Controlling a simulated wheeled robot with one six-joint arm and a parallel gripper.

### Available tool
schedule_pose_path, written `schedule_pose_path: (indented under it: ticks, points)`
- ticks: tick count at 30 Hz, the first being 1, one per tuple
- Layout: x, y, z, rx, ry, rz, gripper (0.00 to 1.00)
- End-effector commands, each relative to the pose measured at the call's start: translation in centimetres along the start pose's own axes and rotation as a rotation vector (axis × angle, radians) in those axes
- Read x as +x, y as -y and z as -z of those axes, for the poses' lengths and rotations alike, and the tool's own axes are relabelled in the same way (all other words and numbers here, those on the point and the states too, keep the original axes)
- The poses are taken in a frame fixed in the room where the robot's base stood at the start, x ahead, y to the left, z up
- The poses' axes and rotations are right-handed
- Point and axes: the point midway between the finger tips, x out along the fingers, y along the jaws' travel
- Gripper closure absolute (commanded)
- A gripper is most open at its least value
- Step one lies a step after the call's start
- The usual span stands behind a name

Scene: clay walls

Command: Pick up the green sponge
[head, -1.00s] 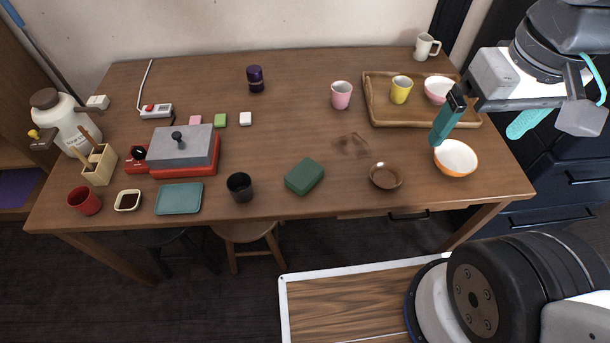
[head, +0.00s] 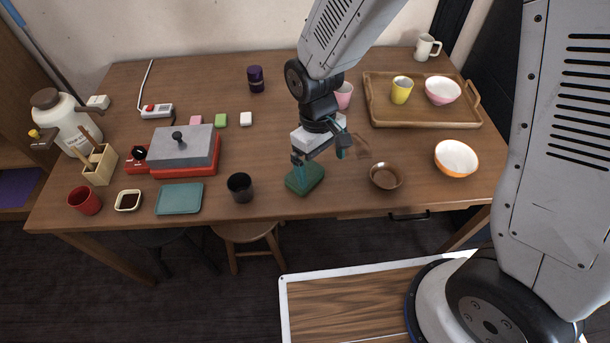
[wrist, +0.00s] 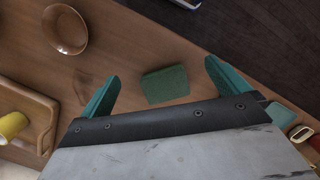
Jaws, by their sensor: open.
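The green sponge (head: 304,180) is a dark green block lying on the wooden table near its front edge. In the head view my gripper (head: 320,160) is above and slightly behind it, with its teal fingers apart. One finger covers part of the sponge in that view. In the wrist view the sponge (wrist: 165,84) lies between the two spread teal fingers (wrist: 160,84), nearer the right one. Nothing is held, and I cannot tell the exact height above the sponge.
A brown bowl (head: 386,176) stands right of the sponge and a black cup (head: 240,187) left of it. A pink cup (head: 344,95) is behind my arm. A wooden tray (head: 376,115) with a yellow cup (head: 401,90) and a pink bowl (head: 442,90) is at the back right.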

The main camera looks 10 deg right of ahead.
Motion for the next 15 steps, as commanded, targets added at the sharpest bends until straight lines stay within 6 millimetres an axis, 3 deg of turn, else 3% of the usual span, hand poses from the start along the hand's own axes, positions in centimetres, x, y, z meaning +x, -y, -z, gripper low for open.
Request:
schedule_pose_path:
  ticks: [3, 6, 15]
  points:
    - [2.0, 0.1, 3.4, -0.055, -0.071, -0.015, 0.0]
    - [1.2, -0.3, 5.5, -0.083, -0.158, -0.033, 0.0]
    - [3.8, -0.5, 6.4, -0.102, -0.183, -0.04, 0.0]
